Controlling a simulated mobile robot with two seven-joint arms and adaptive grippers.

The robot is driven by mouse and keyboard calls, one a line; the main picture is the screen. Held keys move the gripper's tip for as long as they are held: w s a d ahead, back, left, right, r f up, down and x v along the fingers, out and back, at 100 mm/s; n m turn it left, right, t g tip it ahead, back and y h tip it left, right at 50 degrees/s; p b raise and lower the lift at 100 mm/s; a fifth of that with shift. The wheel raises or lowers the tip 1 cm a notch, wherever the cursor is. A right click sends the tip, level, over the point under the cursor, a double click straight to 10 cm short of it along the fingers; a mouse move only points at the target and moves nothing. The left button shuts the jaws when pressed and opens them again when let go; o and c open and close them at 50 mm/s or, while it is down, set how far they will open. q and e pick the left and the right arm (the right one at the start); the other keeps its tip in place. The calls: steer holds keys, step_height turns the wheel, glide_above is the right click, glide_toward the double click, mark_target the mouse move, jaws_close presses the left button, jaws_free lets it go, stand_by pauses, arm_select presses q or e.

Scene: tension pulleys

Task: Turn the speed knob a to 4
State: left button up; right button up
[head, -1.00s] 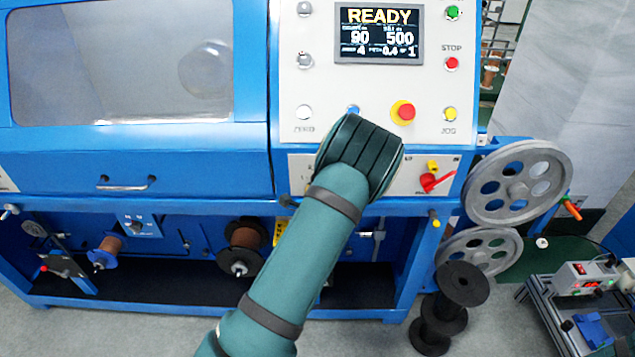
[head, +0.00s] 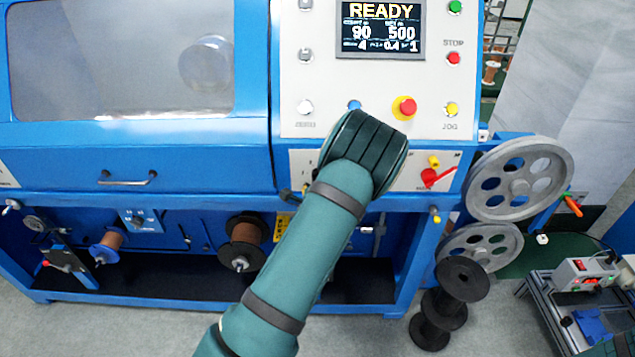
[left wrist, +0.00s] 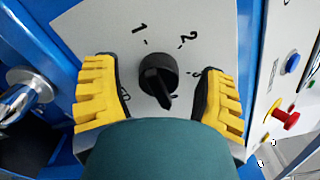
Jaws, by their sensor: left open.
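The black speed knob (left wrist: 160,75) shows in the left wrist view on a pale plate (left wrist: 90,32) with printed numbers around it. I can read 1 and 2 above it, and parts of 0 and 3 show beside the fingers. The knob's pointer end faces down in that view, slightly right. No 4 is visible; my green gripper body covers the area below. My left gripper (left wrist: 159,88) is open, its yellow fingers on either side of the knob with gaps visible. In the head view my green left arm hides the knob and fingers. My right gripper is not in view.
Above the arm, the control panel (head: 300,80) has a READY display (head: 380,32), a red emergency button (head: 404,107) and several small buttons. Grey pulley wheels (head: 520,178) stand farther right.

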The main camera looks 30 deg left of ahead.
arm_select(q)
steer(key=v, duration=1.2)
steer(key=shift+a, duration=0.1)
steer(key=s+d+f+n+g+h, duration=0.3)
steer(key=f+n, duration=0.2)
steer(key=f, duration=0.3)
steer(key=s+d+f+n+g+h, duration=0.3)
steer(key=f+n+g, duration=0.1)
steer(key=f, duration=0.3)
steer(key=s+d+f+n+g+h, duration=0.3)
steer(key=s+d+n+g+h, duration=0.3)
steer(key=s+d+n, duration=0.4)
steer(key=s+d+h, duration=0.1)
steer(key=d, duration=0.4)
steer(key=shift+d+g+h, duration=0.3)
steer(key=shift+d, duration=0.1)
